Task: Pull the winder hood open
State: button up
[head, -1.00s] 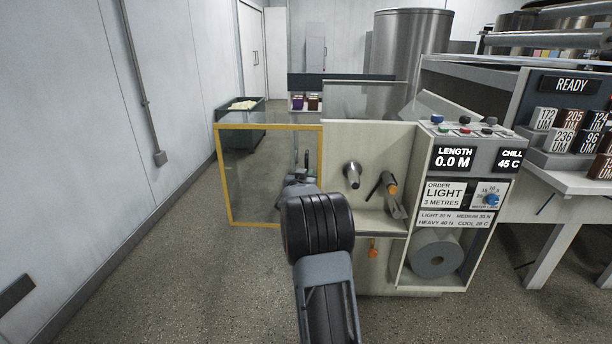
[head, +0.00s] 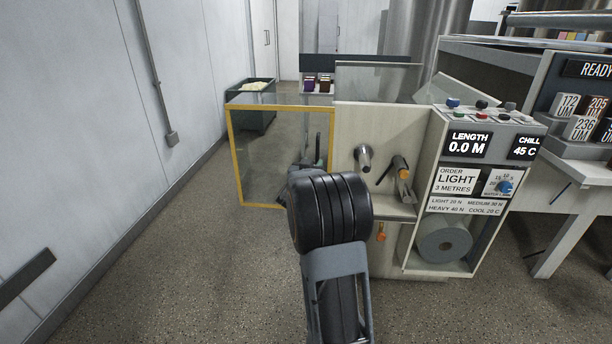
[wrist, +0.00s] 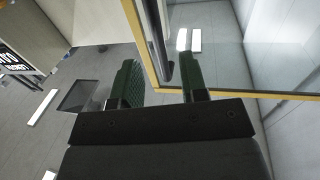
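The winder hood (head: 265,106) is a clear panel box with a yellow frame. In the head view it stands out to the left of the cream winder face (head: 380,125). A dark upright handle (head: 318,148) shows near its right edge. In the wrist view, the yellow frame (wrist: 143,45) and the dark handle (wrist: 161,45) show beyond and between my fingers. My gripper (wrist: 160,82) has two green fingers set apart, with a visible gap and no clear contact with the handle. In the head view, my wrist hides most of the gripper.
Right of the hood are a metal spindle (head: 364,158), an orange-marked lever (head: 403,172) and a control panel (head: 470,144) reading 0.0 M. A paper roll (head: 444,238) sits below. A dark bin (head: 250,118) stands behind the hood. Floor at left is clear up to the wall.

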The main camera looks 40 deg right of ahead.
jog(key=v, duration=0.8)
jog(key=shift+p, duration=0.3)
jog(key=shift+d, duration=0.1)
